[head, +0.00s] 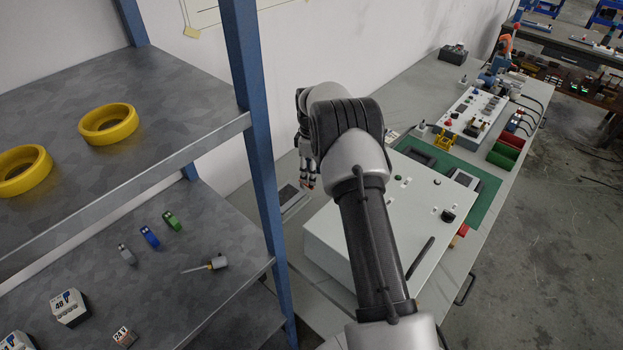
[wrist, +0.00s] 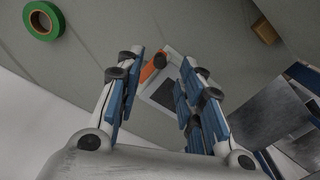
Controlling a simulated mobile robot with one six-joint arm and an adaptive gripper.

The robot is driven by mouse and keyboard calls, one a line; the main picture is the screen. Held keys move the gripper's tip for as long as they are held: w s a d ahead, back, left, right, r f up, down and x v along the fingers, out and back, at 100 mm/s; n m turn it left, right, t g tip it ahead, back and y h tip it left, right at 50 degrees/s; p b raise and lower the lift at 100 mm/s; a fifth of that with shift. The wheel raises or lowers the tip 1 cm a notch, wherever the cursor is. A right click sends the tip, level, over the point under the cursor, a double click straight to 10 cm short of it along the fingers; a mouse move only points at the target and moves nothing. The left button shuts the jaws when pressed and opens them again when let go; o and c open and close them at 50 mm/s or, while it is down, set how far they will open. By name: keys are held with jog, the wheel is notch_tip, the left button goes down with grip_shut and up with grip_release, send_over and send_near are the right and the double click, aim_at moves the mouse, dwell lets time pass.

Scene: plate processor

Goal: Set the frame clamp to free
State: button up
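No part in view can be told for sure as the frame clamp. A small flat device with a dark panel (wrist: 164,95) in a pale frame lies on the bench in the wrist view. An orange piece (wrist: 149,72) sits at its upper left edge, partly behind my fingers. The device also shows in the head view (head: 288,193), left of the big white box (head: 345,235). My gripper (wrist: 160,68) is open, its blue-padded fingers apart on either side of the device, with nothing held. In the head view my gripper (head: 308,175) hangs above the bench near the wall, partly hidden by my arm.
A blue shelf post (head: 250,120) stands left of my arm. The shelf holds yellow rings (head: 108,124) and small parts. A black knob (head: 448,215) is on the white box. A green tape roll (wrist: 43,20) and a brown block (wrist: 264,31) lie on the bench.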

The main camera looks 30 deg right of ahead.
notch_tip(320, 180, up, 8)
dwell(0.7)
